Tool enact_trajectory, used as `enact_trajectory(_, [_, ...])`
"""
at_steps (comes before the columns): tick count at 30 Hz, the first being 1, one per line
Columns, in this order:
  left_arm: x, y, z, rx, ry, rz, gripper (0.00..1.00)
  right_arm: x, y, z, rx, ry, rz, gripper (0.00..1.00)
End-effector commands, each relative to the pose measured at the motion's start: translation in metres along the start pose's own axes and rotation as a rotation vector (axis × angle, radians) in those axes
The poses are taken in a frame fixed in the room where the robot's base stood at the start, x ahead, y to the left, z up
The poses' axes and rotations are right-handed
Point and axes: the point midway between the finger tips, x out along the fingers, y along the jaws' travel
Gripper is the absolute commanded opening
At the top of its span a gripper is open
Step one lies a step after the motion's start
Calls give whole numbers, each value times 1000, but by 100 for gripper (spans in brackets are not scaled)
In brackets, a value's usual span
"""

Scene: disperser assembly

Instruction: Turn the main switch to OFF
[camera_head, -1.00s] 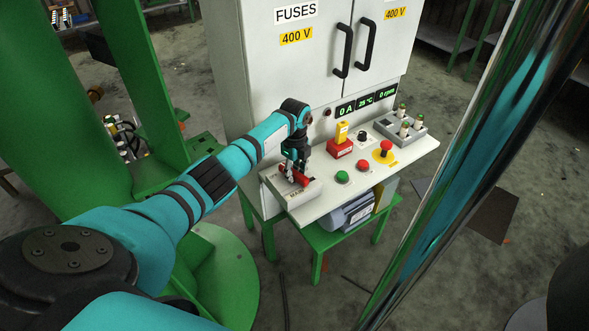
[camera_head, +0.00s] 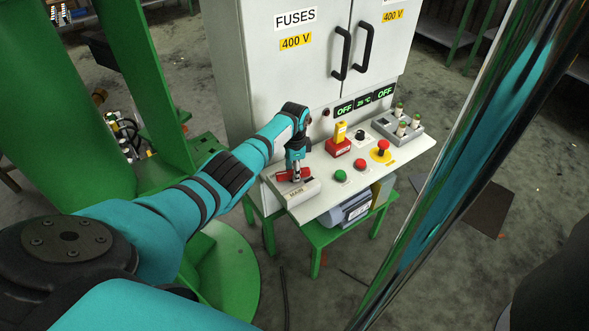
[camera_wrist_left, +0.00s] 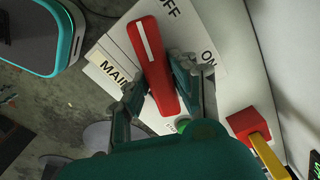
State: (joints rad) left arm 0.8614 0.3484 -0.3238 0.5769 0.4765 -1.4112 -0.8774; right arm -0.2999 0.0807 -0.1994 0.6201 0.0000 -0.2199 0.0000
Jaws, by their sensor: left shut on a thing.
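The main switch is a red handle (camera_wrist_left: 152,62) with a white stripe, on a white plate (camera_wrist_left: 106,66) marked MAIN, OFF and ON. In the left wrist view the striped end of the handle lies close beside the OFF lettering, and ON is off to the right. My left gripper (camera_wrist_left: 160,82) is shut on the red handle, one finger on each side. In the head view my left gripper (camera_head: 294,173) is down at the switch box (camera_head: 299,192) at the panel's left end, partly hiding the handle. My right gripper is not in view.
On the panel right of the switch are a green button (camera_head: 341,176), a red button (camera_head: 360,165), a red emergency stop (camera_head: 383,147) and a red block with a yellow part (camera_head: 338,146). The white fuse cabinet (camera_head: 323,75) stands behind. Two displays read OFF.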

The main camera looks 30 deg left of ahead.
Motion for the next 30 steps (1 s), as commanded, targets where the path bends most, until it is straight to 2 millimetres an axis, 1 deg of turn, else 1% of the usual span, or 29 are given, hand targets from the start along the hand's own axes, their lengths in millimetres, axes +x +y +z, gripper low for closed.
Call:
enact_trajectory(6, [-1,-1,0,-171,1,-1,0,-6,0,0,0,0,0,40])
enact_trajectory(15, [-1,-2,0,-323,0,-1,0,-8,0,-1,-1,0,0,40])
enact_trajectory(21, [-1,-2,0,-366,0,-2,0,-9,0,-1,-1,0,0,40])
enact_trajectory(30, [-1,-3,0,-378,1,-2,0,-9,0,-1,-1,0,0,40])
